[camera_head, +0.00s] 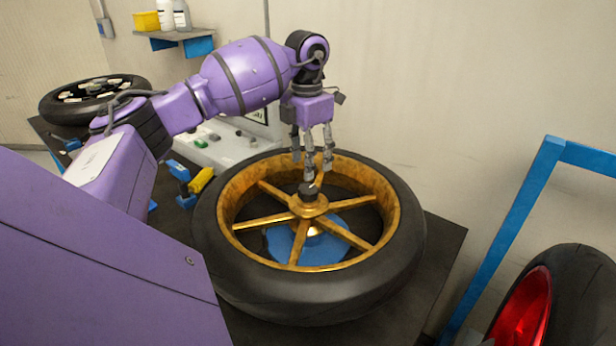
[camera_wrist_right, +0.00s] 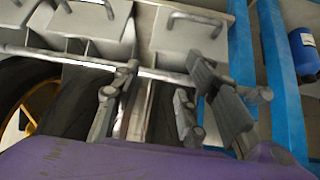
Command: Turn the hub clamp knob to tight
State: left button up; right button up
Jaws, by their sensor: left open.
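The hub clamp knob (camera_head: 308,191) is a small dark knob on top of the gold hub, at the centre of a wheel with gold spokes and a black tyre (camera_head: 300,296). The wheel lies flat over a blue round support (camera_head: 328,253). My left gripper (camera_head: 318,172) is open and points down just above the knob; its fingertips overlap the knob's upper edge in the picture, so I cannot tell whether they touch it. My right gripper (camera_wrist_right: 155,115) shows in the right wrist view with its fingers spread apart and nothing between them.
The wheel sits on a dark table (camera_head: 442,254). A grey instrument box (camera_head: 222,148) and a yellow-handled tool (camera_head: 201,180) are behind it. Another wheel (camera_head: 92,96) lies at the back left. A blue frame (camera_head: 520,212) and a red-rimmed wheel (camera_head: 581,300) stand at the right.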

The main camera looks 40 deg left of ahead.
aim_at(307, 188)
pick_arm(q)
jog(key=shift+s+d+f, duration=0.1)
jog(key=shift+s+f, duration=0.05)
jog(key=shift+f, duration=0.25)
notch_tip(307, 188, down, 7)
jog(key=shift+d+r+p, duration=0.1)
jog(key=shift+r+p, duration=0.1)
jog(key=shift+p, duration=0.2)
jog(key=c, duration=1.1)
